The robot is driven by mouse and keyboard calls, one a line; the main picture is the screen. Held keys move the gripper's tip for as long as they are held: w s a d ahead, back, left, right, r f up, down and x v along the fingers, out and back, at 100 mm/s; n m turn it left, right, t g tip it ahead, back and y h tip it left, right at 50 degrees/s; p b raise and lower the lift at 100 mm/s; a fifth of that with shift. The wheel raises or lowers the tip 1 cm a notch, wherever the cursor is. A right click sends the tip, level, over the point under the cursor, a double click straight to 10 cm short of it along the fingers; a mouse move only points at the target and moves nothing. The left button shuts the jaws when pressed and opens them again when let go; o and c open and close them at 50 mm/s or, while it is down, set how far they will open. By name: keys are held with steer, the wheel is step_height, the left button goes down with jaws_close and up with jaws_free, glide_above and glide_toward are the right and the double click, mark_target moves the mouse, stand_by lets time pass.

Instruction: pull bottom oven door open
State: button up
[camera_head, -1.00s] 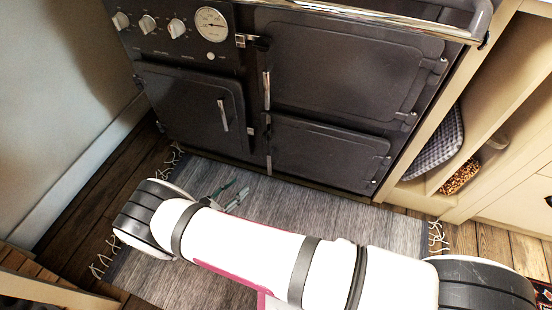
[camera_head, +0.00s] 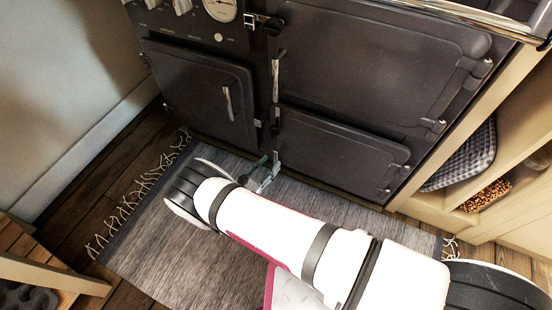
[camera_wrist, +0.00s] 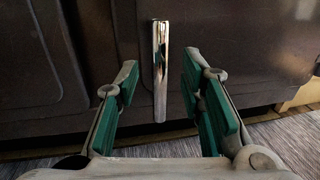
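The bottom oven door (camera_head: 340,155) is a dark panel low on the right of the stove, and it is shut. Its upright chrome handle (camera_head: 276,161) is at the door's left edge. In the wrist view, the handle (camera_wrist: 160,85) hangs upright in the middle, on the dark door front (camera_wrist: 245,55). My gripper (camera_head: 265,175) is low over the rug, close to this handle. In the wrist view my gripper (camera_wrist: 160,76) is open, with one green-padded finger on each side of the handle. No contact shows; I cannot tell how deep the handle sits between the fingers.
A left oven door (camera_head: 205,95) with its own handle and a larger upper right door (camera_head: 375,65) are shut. A grey rug (camera_head: 150,245) covers the floor in front. A pale wall (camera_head: 60,90) stands left; open shelves (camera_head: 455,200) stand right. A chrome rail (camera_head: 460,22) crosses above.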

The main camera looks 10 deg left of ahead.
mark_target(274, 159)
steer(key=shift+b+x, duration=0.45)
steer(key=shift+x, duration=1.8)
jaws_close()
